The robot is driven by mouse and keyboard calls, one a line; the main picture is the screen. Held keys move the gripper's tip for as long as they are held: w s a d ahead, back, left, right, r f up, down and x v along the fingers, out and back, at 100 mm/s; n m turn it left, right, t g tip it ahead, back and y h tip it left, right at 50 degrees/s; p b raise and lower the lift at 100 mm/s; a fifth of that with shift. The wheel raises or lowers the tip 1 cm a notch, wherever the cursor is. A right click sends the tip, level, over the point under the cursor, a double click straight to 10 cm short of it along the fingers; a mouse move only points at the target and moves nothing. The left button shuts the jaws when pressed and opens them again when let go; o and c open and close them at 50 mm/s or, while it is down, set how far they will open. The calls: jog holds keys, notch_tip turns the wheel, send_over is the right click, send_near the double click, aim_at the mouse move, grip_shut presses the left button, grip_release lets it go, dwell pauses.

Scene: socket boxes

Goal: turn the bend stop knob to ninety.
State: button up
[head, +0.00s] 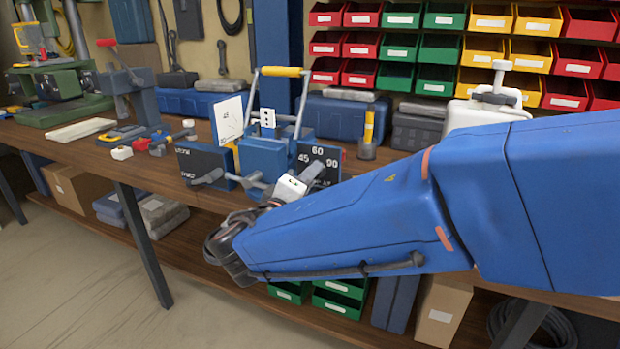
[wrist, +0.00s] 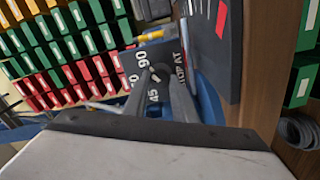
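The bend stop plate (head: 334,157) is dark with white 45, 60 and 90 marks, on the front right of the blue bending machine (head: 262,155). The plate also shows in the wrist view (wrist: 133,62), turned sideways. The grey bend stop knob (wrist: 160,70) sits at the middle of the marks; its pointing direction is unclear. My gripper (head: 306,176) reaches the knob from the front. In the wrist view its grey fingers (wrist: 160,82) run up to the knob, one on each side. Whether they press on it cannot be told. The knob's lower part is hidden.
A second dark plate with a grey knob (head: 207,178) stands left on the machine. A grey lever (head: 248,181) sticks out between the plates. A white card (head: 229,118) stands behind. Tools lie on the bench at left; colored bins (head: 437,47) hang behind.

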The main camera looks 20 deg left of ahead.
jog(key=o, duration=0.4)
jog(key=shift+f, duration=0.1)
jog(key=shift+s, duration=0.1)
jog(key=s+a, duration=0.1)
jog(key=s, duration=1.6)
jog(key=shift+a, duration=0.15)
jog(key=shift+s, duration=0.1)
